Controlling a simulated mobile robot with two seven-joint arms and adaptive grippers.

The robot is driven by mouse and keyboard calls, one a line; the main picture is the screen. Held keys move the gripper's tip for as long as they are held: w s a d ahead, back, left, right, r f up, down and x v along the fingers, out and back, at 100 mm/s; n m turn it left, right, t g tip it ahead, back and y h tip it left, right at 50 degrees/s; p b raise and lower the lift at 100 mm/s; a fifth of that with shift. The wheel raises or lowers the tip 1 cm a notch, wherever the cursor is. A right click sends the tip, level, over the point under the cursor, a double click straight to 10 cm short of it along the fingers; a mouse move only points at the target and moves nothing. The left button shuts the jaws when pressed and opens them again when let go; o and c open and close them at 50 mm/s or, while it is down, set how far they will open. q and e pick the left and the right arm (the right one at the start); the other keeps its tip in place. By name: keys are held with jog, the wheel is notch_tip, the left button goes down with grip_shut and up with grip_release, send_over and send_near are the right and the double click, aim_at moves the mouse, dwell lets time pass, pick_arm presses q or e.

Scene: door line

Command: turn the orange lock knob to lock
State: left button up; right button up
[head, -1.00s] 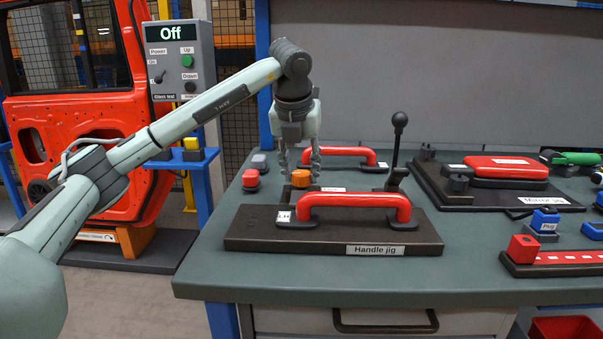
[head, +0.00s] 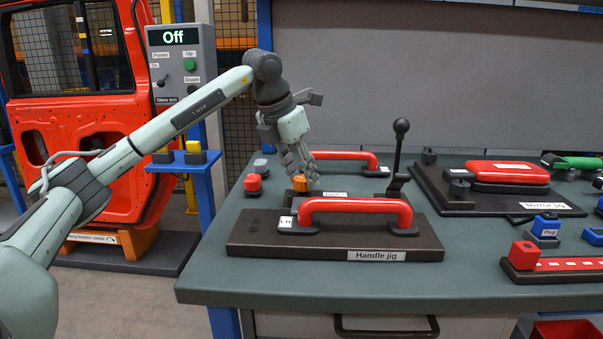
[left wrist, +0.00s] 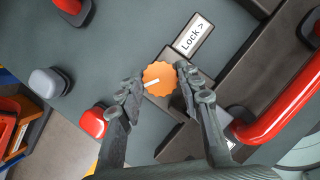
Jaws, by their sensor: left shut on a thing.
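The orange lock knob (head: 300,183) sits on a small dark base on the bench, behind the handle jig (head: 340,240). In the left wrist view the knob (left wrist: 159,78) is round with a scalloped edge and a white mark pointing to the lower left. A label reading "Lock >" (left wrist: 192,38) lies beside it. My left gripper (head: 304,178) is tilted over the knob. Its two fingers (left wrist: 157,88) are shut on opposite sides of the knob. My right gripper is in neither view.
A red handle (head: 355,206) and an upright black lever (head: 397,155) stand close to the knob on the right. Red (head: 253,183) and grey (head: 261,164) buttons stand to the left. The mirror jig (head: 497,187) is farther right.

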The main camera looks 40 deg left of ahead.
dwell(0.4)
pick_arm(q)
jog(key=o, duration=1.2)
jog(key=shift+c, duration=0.2)
jog(key=v, duration=0.8)
